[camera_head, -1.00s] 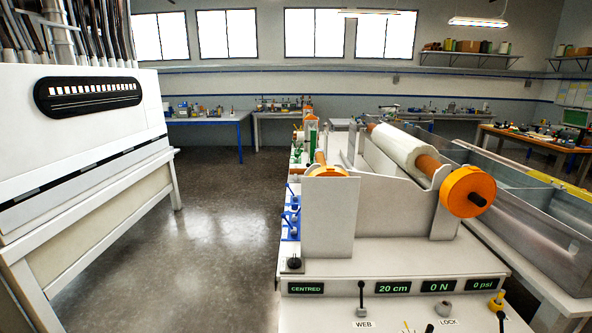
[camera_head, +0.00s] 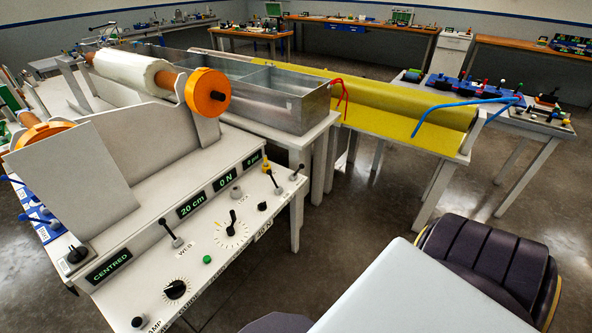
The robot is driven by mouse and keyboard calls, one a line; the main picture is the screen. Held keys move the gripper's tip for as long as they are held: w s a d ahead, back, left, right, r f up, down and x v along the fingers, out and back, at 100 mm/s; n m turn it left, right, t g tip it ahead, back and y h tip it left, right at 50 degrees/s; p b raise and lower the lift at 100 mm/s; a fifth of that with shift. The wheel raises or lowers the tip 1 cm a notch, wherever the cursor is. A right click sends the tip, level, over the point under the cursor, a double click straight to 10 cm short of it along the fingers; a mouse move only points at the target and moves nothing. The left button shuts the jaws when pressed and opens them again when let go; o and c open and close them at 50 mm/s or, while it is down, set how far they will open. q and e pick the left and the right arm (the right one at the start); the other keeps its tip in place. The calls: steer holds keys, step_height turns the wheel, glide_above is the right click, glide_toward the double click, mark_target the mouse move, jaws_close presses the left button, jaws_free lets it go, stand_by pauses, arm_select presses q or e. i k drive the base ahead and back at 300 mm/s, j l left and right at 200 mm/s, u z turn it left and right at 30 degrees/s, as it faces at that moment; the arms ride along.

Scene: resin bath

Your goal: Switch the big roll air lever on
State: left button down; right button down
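The big white roll (camera_head: 125,72) lies on its stand, with an orange disc (camera_head: 207,93) on its near end. Below it is a white control panel (camera_head: 205,285). One black lever (camera_head: 170,230) stands by the WEB label. Two more small black-knobbed levers, one (camera_head: 273,182) and another (camera_head: 294,172), stand at the panel's right end. I cannot read which of them is the roll air lever. The pressure display (camera_head: 251,159) appears to read 0 psi. Neither of my grippers is in view.
A long metal trough (camera_head: 290,100) stands behind the panel, and a yellow-covered table (camera_head: 400,115) is to its right. A bench with coloured parts (camera_head: 490,95) stands farther right. Open grey floor (camera_head: 340,215) lies between the panel and the yellow table.

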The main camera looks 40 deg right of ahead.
mark_target(269, 172)
steer(key=z, duration=1.15)
steer(key=i+l, duration=0.1)
